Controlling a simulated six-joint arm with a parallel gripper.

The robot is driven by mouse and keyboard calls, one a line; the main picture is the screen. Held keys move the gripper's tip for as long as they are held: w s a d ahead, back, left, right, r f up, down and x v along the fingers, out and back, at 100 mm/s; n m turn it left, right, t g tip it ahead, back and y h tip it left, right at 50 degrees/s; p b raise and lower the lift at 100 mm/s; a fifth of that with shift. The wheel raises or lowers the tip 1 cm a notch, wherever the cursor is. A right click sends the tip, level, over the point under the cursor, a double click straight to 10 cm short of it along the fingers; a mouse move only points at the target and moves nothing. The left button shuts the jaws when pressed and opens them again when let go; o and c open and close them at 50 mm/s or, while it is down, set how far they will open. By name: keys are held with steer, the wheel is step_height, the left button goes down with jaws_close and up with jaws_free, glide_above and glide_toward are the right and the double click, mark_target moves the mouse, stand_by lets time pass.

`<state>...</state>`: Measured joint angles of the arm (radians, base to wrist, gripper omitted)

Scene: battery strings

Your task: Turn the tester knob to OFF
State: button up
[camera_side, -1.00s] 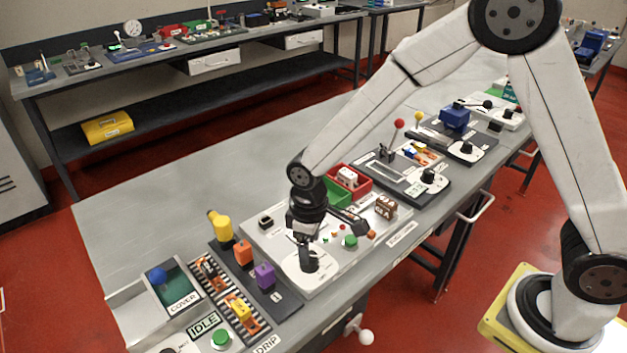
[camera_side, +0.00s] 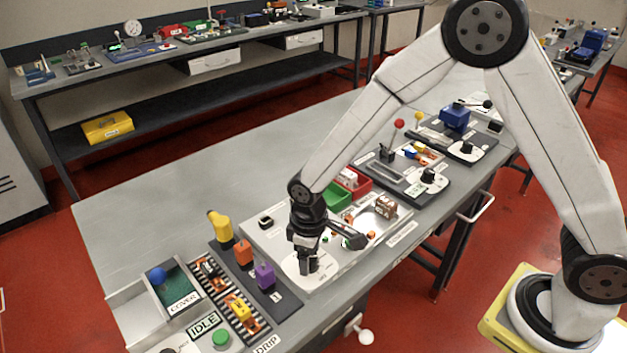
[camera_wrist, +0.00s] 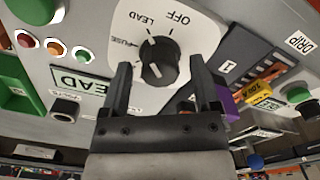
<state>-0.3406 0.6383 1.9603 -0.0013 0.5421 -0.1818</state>
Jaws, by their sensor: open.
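The tester knob (camera_wrist: 160,66) is a round black knob on a white dial plate (camera_wrist: 203,37) marked OFF, LEAD and FUSE. It has a white mark on its lower left side; I cannot tell for sure which label it points to. My gripper (camera_wrist: 159,64) is open, with one finger on each side of the knob in the wrist view. Gaps show between the fingers and the knob, and I see no clear contact. In the side view my gripper (camera_side: 308,264) points down over the white dial plate, and the knob is mostly hidden by it.
In the wrist view, a LEAD display (camera_wrist: 82,84) and small coloured lamps (camera_wrist: 54,47) lie to the left. A purple block (camera_wrist: 230,103) and a yellow piece (camera_wrist: 258,90) lie to the right. In the side view, green (camera_side: 337,196) and red bins stand behind. The bench's left rear is clear.

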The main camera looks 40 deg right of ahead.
steer(key=c, duration=1.1)
steer(key=shift+o, duration=0.2)
steer(key=shift+m, duration=2.9)
steer(key=shift+m, duration=1.6)
steer(key=o, duration=1.1)
steer(key=shift+c, duration=0.2)
